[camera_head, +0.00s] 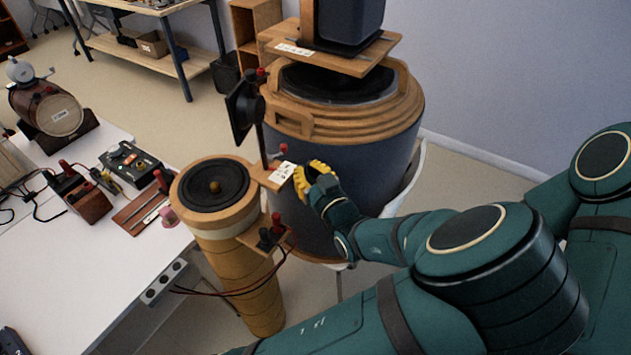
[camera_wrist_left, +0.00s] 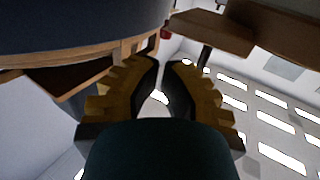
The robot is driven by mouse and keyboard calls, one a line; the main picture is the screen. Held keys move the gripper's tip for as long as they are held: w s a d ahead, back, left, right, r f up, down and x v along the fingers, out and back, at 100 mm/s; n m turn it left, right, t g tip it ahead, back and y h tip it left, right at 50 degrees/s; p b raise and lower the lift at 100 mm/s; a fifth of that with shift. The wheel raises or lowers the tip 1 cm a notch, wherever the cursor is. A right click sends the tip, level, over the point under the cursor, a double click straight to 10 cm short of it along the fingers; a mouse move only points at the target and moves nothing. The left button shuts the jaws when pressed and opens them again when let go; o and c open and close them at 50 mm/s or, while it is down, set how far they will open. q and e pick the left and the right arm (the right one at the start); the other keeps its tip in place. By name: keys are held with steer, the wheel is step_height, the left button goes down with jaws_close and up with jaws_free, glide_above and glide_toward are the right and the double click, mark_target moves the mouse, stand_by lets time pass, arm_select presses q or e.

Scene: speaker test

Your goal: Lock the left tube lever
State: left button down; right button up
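The tall tapered wooden tube (camera_head: 250,275) stands beside the table with a round black speaker (camera_head: 212,187) on top. A wooden bracket at its upper right carries a dark upright post and a small lever with a red knob (camera_head: 283,148). A lower bracket holds a dark clamp with red knobs (camera_head: 270,232). My left gripper (camera_head: 306,178), with yellow fingers, is just right of the upper bracket and below the red-knobbed lever. In the left wrist view its fingertips (camera_wrist_left: 161,62) nearly meet with nothing visible between them. A red part (camera_wrist_left: 165,33) shows beyond the tips. My right gripper is not in view.
A large dark drum with a wooden rim (camera_head: 405,105) stands close behind my left gripper. A white table (camera_head: 75,270) with electronics, tools and a barrel-shaped device (camera_head: 45,108) is at left. A shelf bench (camera_head: 150,45) is farther back.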

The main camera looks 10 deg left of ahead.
arm_select(q)
steer(key=x, duration=0.8)
steer(key=shift+b, duration=0.4)
steer(key=shift+w, duration=0.1)
steer(key=shift+w+a, duration=0.25)
steer(key=shift+w, duration=0.35)
